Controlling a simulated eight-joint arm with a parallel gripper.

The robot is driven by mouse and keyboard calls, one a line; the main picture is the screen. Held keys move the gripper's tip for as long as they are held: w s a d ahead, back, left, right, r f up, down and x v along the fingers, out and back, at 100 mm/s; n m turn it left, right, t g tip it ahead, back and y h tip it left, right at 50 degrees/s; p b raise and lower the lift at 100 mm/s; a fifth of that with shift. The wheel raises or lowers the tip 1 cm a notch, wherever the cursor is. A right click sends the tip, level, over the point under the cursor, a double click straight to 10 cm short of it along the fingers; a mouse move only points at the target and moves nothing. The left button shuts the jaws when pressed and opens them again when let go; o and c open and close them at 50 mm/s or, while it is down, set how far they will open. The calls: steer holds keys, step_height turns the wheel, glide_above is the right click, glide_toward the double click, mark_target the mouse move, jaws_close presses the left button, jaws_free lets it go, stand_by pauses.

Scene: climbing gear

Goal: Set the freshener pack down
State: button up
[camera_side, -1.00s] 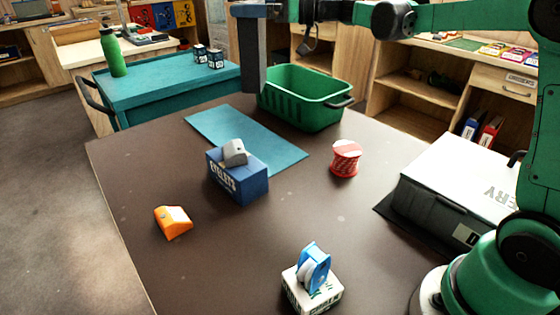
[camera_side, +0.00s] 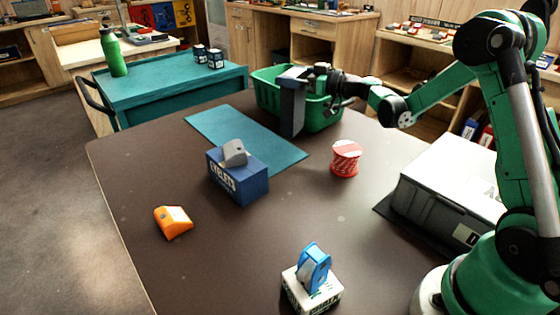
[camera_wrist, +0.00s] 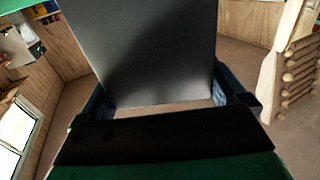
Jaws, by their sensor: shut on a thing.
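The freshener pack is a tall dark grey box (camera_side: 292,108). My gripper (camera_side: 297,76) is shut on its upper end and holds it upright. In the side view the pack stands in front of the green crate, and its lower end shows near the right edge of the teal mat (camera_side: 215,123). I cannot tell whether its bottom touches the table. In the wrist view the pack (camera_wrist: 155,50) fills the middle between my dark fingers and hides what lies beyond.
A green crate (camera_side: 268,98) is behind the pack. A blue box (camera_side: 240,185) with a grey piece on top, a red-and-white spool (camera_side: 345,158), an orange block (camera_side: 173,222) and a white box (camera_side: 312,290) with a blue dispenser stand on the table. A grey case (camera_side: 440,195) is right.

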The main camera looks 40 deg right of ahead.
mark_target(300, 99)
steer(key=shift+f, duration=2.7)
steer(key=o, duration=1.4)
